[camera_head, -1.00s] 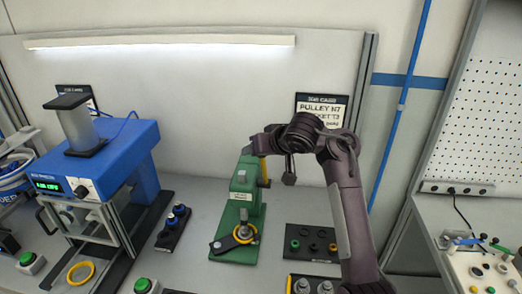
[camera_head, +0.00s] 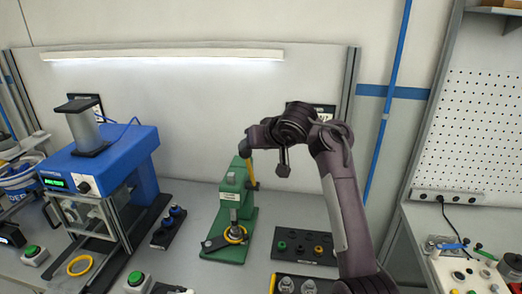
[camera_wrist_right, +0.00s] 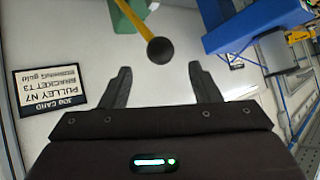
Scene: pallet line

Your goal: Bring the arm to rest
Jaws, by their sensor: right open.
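My right arm (camera_head: 344,200) rises from the lower right, bends at the top and reaches left toward the green hand press (camera_head: 232,200). My right gripper (camera_wrist_right: 160,68) is open and empty in the wrist view, its two dark fingers apart. The black knob (camera_wrist_right: 160,50) on the press's yellow lever (camera_wrist_right: 130,18) shows just beyond the fingertips, between them in the picture; I see no grip on it. In the head view the yellow lever (camera_head: 251,175) hangs below the end of my arm, and the fingers cannot be made out. My left gripper is not in view.
A blue press (camera_head: 115,155) stands at the left. A black tray (camera_head: 304,246) with coloured parts lies right of the green press. Green buttons (camera_head: 135,278) are near the front. A job card (camera_wrist_right: 50,88) is on the wall, partly behind my arm in the head view.

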